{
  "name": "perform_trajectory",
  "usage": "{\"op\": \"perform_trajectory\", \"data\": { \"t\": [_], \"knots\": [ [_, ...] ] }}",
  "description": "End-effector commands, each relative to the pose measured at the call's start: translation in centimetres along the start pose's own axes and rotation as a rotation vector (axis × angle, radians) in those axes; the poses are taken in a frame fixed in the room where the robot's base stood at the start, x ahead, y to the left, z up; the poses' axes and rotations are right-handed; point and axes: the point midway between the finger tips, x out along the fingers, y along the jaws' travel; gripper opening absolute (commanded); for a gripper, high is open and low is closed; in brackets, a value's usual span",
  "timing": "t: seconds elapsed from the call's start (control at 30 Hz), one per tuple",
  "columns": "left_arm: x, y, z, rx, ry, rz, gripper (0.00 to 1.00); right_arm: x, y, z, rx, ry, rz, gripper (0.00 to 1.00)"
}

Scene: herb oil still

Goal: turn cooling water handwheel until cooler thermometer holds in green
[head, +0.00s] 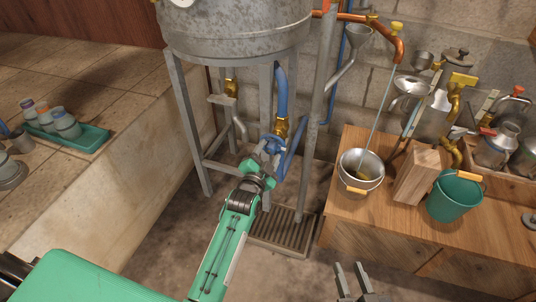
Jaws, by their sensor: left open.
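A small blue handwheel (272,145) sits among the vessel's legs, beside a brass valve fitting (281,127) below a blue hose (281,92). My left gripper (266,160) is at the handwheel, its fingers open around or against it; contact cannot be told at this size. My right gripper (351,278) is at the bottom edge, its two grey fingers apart and empty, away from the handwheel. A pale round dial (181,2) is cut off by the top edge. I cannot read it or tell whether it is the cooler thermometer.
A grey metal vessel (235,35) stands on legs above a floor grate (284,232). At right, a wooden bench (350,215) holds a steel pail (359,162), wooden block (420,170) and green bucket (456,196). A tiled ledge (85,75) with a green tray (88,145) is left.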

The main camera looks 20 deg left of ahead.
Motion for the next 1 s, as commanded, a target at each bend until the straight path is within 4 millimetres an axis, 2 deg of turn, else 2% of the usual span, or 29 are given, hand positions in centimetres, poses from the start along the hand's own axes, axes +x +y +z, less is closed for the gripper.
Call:
{"op": "perform_trajectory", "data": {
  "t": [0.13, 0.37, 0.63, 0.77, 1.0],
  "knots": [
    [0.0, 0.0, 0.0, 0.000, 0.000, 0.000, 0.53, 0.0, 0.0, 0.0, 0.000, 0.000, 0.000, 0.34],
    [0.0, 0.0, 0.0, 0.000, 0.000, 0.000, 0.09, 0.0, 0.0, 0.0, 0.000, -0.001, 0.001, 0.34],
    [0.0, 0.0, -0.1, -0.015, 0.000, 0.001, 0.09, -0.1, -0.1, 0.2, 0.003, -0.023, 0.000, 0.34],
    [0.0, -0.1, -0.1, -0.045, -0.001, 0.002, 0.09, -1.0, -0.6, 2.4, 0.016, -0.130, -0.005, 0.34],
    [0.0, -0.2, -0.2, -0.155, -0.001, 0.003, 0.09, -1.6, 1.3, 2.5, -0.011, -0.298, 0.038, 0.34]
  ]
}}
